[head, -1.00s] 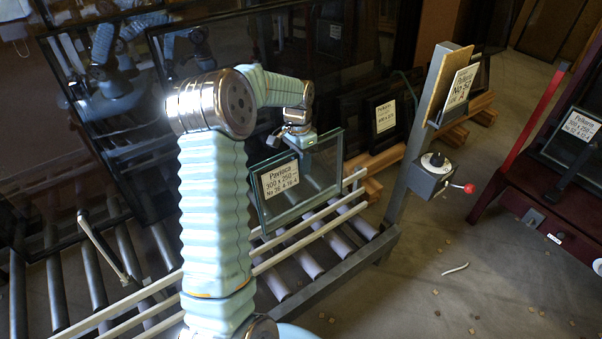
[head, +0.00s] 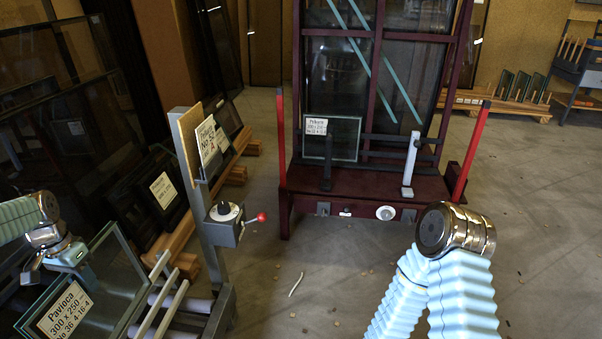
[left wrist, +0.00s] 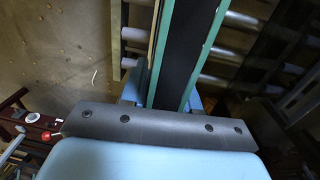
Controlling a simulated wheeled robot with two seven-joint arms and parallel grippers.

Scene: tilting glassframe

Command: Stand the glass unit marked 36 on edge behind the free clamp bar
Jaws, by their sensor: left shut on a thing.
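The glass unit marked 36 (head: 108,275) is a double pane with a white label reading Pavioca 300 x 250, at the lower left of the head view. My left gripper (head: 68,255) is shut on its top edge and holds it upright beside the roller conveyor. In the left wrist view the unit (left wrist: 178,50) shows edge-on, with a dark band between greenish panes. The dark red frame (head: 372,188) stands ahead. A white clamp bar (head: 411,160) on its ledge has no labelled unit behind it. A black clamp bar (head: 327,172) stands before another labelled unit (head: 345,140). My right gripper is out of view.
A grey post (head: 205,235) with a label board and a control box (head: 227,222) with a red-knobbed lever stands between the held unit and the frame. Dark panes lean on wooden racks at left. The floor (head: 330,280) before the frame is mostly clear, with small scraps.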

